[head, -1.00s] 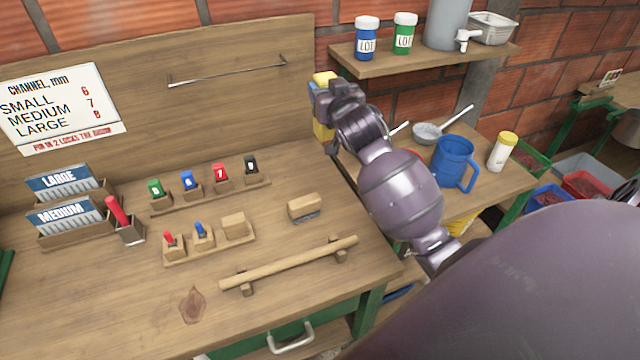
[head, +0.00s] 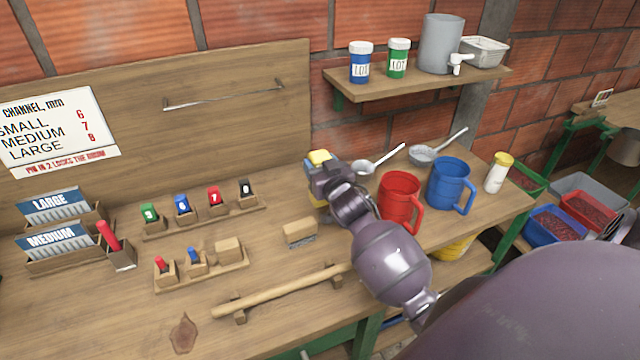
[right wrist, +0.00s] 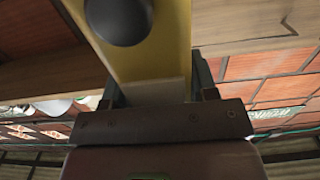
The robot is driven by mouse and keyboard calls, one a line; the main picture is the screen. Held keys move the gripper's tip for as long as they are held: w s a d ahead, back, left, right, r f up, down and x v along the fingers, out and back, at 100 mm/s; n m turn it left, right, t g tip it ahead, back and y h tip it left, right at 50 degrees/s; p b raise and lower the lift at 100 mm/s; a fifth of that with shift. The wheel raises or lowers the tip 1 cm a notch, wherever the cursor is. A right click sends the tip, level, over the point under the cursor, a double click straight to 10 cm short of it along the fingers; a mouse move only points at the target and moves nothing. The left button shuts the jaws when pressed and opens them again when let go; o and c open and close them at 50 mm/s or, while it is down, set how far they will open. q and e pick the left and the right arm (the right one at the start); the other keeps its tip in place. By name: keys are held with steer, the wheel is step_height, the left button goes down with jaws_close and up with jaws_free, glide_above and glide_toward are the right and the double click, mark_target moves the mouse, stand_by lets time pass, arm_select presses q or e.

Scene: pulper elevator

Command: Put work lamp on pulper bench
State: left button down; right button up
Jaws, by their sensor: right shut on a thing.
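The work lamp, a yellow body (head: 319,157) mostly hidden behind my gripper, is at the right rear of the wooden pulper bench (head: 100,320). My right gripper (head: 325,188) is shut on it. In the right wrist view the yellow lamp body (right wrist: 155,45), with a dark round knob, sits between the fingers (right wrist: 155,90). The lamp appears upright and low, close to the bench top; I cannot tell whether its base touches the wood. My left gripper is not in view.
A wooden brush (head: 299,233) and a wooden bar (head: 280,291) lie in front of the lamp. Red (head: 399,200) and blue (head: 450,183) mugs and scoops stand to its right. Coloured pegs in a rack (head: 205,215) are to the left. Bare wood lies between rack and lamp.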

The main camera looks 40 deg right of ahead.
steer(key=shift+f+b, duration=0.3)
steer(key=shift+f, duration=2.5)
steer(key=o, duration=1)
steer(key=shift+o, duration=0.2)
steer(key=v, duration=0.7)
steer(key=shift+s, duration=0.25)
